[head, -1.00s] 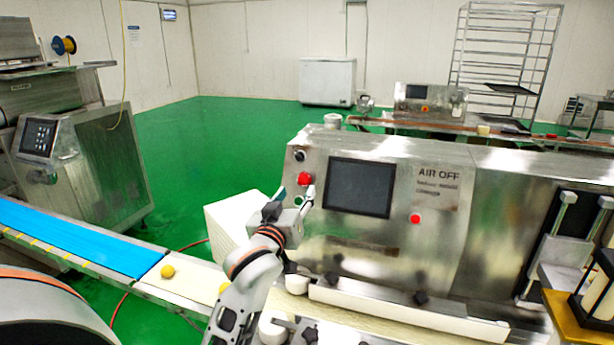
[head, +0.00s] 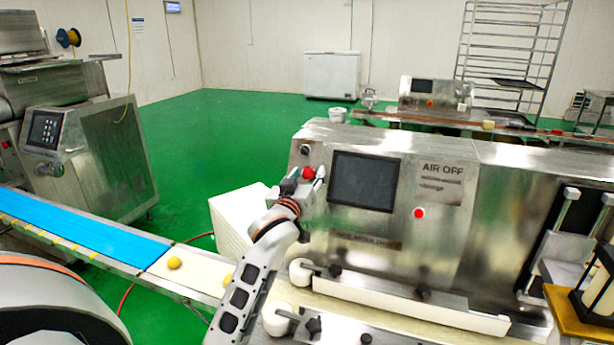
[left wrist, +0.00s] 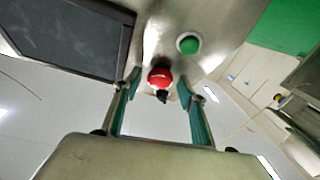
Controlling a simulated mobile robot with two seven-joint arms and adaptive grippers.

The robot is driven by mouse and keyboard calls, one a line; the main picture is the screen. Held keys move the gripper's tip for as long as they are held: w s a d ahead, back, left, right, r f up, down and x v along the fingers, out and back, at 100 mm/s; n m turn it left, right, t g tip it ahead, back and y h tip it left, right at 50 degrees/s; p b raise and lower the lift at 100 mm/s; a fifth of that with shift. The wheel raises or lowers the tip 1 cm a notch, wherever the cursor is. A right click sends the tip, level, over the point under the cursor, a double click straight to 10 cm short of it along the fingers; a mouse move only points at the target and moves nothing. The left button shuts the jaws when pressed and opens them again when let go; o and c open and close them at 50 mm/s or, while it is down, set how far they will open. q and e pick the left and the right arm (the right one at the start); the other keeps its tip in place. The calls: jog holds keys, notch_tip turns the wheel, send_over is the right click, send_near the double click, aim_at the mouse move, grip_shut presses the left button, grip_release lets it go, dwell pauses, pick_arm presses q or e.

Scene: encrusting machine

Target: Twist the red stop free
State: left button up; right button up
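The red stop (head: 308,173) is a round red knob on the left part of the steel machine's front panel. My left gripper (head: 304,183) is right at it, with a finger showing on each side of the knob. In the left wrist view the red stop (left wrist: 160,77) sits between the two spread, green-padded fingertips (left wrist: 160,86), with a visible gap on both sides. The gripper is open and holds nothing. A green button (left wrist: 188,44) is beside the red stop. My right gripper is not in view.
A dark screen (head: 364,181) and a second, smaller red button (head: 418,213) are on the same panel. A black knob (head: 305,150) is above the red stop. A conveyor with a blue belt (head: 75,232) and a yellow ball (head: 174,262) lies at left.

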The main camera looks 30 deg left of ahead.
pick_arm(q)
jog(key=c, duration=0.8)
jog(key=shift+c, duration=0.2)
jog(key=shift+m, duration=0.4)
jog(key=m+h, duration=0.1)
jog(key=m, duration=0.1)
jog(key=m+h, duration=0.1)
jog(key=m, duration=0.1)
jog(key=shift+s+a+t+h, duration=0.2)
jog(key=shift+t+h, duration=0.1)
jog(key=shift+t, duration=0.1)
jog(key=shift+a+r+m+h, duration=0.1)
jog(key=shift+m+h, duration=0.55)
jog(key=shift+m, duration=0.75)
jog(key=shift+r+m+h, duration=0.1)
jog(key=shift+m+h, duration=0.55)
jog(key=shift+m, duration=1.05)
